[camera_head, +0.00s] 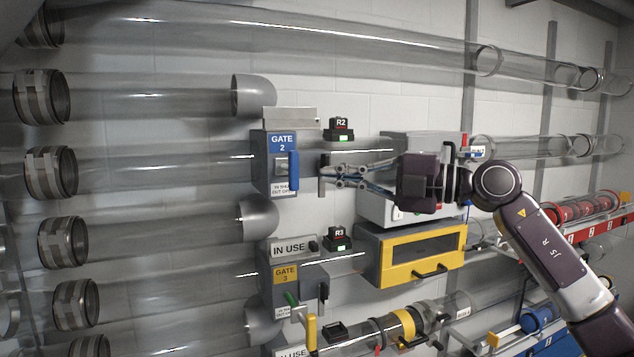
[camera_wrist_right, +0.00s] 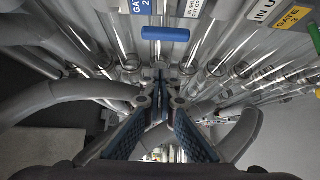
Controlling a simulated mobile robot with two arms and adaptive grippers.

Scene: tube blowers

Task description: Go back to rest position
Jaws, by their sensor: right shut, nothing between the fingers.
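My right gripper (camera_head: 338,176) reaches in from the right in the head view, in front of the tubes. Its fingertips are beside a dark upright bar (camera_head: 323,174) near the blue gate 2 box (camera_head: 258,165); I cannot tell whether they touch it. In the right wrist view the gripper (camera_wrist_right: 160,85) is shut, with its tips together and nothing between them. The blue handle (camera_wrist_right: 165,34) of gate 2 lies beyond the tips there. My left gripper is not in view.
The yellow-framed box (camera_head: 385,275) is below my right gripper. The gate 3 box (camera_head: 285,274) is lower left. The R2 unit (camera_head: 340,130) and R3 unit (camera_head: 339,237) sit by the tubes. Red canisters (camera_head: 572,212) lie at the right. Clear tubes cross the wall.

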